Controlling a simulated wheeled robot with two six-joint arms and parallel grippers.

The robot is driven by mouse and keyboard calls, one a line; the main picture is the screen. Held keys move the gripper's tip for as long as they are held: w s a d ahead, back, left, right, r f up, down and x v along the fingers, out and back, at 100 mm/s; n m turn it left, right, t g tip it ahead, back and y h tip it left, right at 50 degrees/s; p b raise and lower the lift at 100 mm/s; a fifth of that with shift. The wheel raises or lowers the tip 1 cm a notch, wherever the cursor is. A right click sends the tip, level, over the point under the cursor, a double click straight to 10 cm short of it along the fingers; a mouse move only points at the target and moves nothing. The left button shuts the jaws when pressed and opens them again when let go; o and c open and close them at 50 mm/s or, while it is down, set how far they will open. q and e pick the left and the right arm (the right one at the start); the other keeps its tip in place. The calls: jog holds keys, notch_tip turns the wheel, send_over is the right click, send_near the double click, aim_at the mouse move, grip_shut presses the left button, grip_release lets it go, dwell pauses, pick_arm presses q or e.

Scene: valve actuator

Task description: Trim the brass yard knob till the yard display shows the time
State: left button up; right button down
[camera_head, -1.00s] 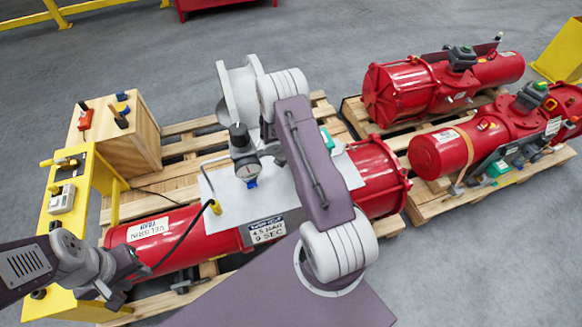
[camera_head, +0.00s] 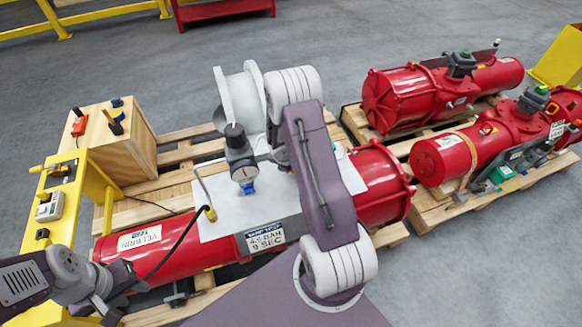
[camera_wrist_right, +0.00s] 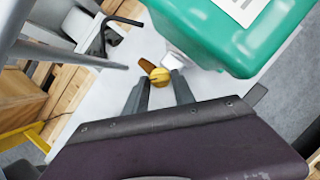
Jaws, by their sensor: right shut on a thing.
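In the right wrist view a brass knob (camera_wrist_right: 155,73) lies between the tips of my right gripper (camera_wrist_right: 160,84), which is shut on it. In the head view my right arm hides that gripper and the knob. My left gripper (camera_head: 106,304) is at the lower left, near the yellow stand and the red cylinder's end; its jaws are too unclear to read. The red actuator (camera_head: 215,255) has a label reading VELBRIN YARD. A sign (camera_head: 265,238) on it reads 4.5 BAR, 9 SEC. A small white box (camera_head: 49,207), possibly the display, sits on the yellow stand; its reading is illegible.
A regulator with a round gauge (camera_head: 243,172) stands on the white plate (camera_head: 215,215). A green box (camera_wrist_right: 235,35) is close beside my right fingers. A wooden box (camera_head: 125,140) stands at left. Two more red actuators (camera_head: 425,95) (camera_head: 480,145) lie on pallets at right.

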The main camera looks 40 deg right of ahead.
jog(key=c, duration=1)
grip_release()
jog(key=shift+c, duration=0.2)
jog(key=shift+r, duration=0.1)
jog(key=p+v, duration=0.3)
jog(key=v, duration=0.5)
jog(key=shift+a+r, duration=0.15)
jog(key=shift+r, duration=0.25)
jog(key=shift+s, duration=0.1)
